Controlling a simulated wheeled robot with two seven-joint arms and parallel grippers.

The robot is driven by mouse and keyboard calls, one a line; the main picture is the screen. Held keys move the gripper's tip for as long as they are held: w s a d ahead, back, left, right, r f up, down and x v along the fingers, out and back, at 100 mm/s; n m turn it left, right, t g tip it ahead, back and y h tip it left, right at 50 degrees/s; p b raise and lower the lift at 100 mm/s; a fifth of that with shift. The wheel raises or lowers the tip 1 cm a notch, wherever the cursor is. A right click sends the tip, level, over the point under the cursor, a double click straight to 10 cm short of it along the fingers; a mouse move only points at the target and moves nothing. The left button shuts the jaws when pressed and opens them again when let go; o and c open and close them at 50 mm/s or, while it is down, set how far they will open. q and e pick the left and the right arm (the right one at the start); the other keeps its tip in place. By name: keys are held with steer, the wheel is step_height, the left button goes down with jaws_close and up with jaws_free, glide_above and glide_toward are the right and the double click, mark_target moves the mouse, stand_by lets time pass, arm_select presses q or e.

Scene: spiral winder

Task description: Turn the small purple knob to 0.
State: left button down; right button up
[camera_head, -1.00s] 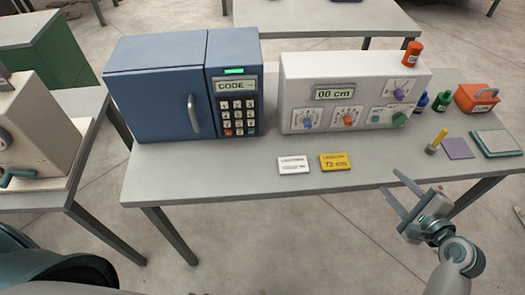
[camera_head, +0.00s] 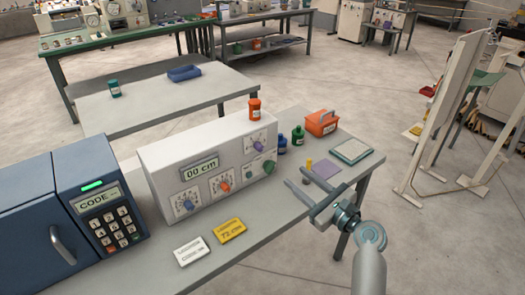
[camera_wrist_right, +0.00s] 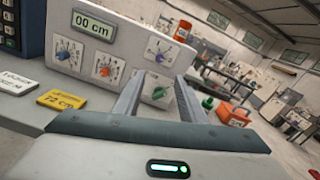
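The white winder box (camera_head: 160,163) stands on the grey table, its display (camera_head: 199,170) reading "00 cm". The small purple knob (camera_head: 258,139) is at the upper right of its front panel; it also shows in the right wrist view (camera_wrist_right: 159,57). Below it is a larger green knob (camera_head: 268,166). An orange-red knob (camera_head: 224,186) and a blue knob (camera_head: 188,205) sit to the left. My right gripper (camera_head: 298,192) is open and empty, in front of the panel and apart from it. In the right wrist view, the fingers (camera_wrist_right: 155,95) point toward the panel. My left gripper is not in view.
A blue keypad safe (camera_head: 60,215) stands left of the winder. A white card (camera_head: 190,251) and a yellow "72 cm" card (camera_head: 229,230) lie in front. Small bottles (camera_head: 298,135) and an orange box (camera_head: 321,123) are to the right.

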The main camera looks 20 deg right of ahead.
mark_target(262, 149)
steer(key=p+x, duration=0.3)
steer(key=x, duration=1.4)
steer(key=shift+w+f+p, duration=0.1)
steer(key=shift+p, duration=0.25)
steer(key=shift+c, duration=0.7)
jaws_close()
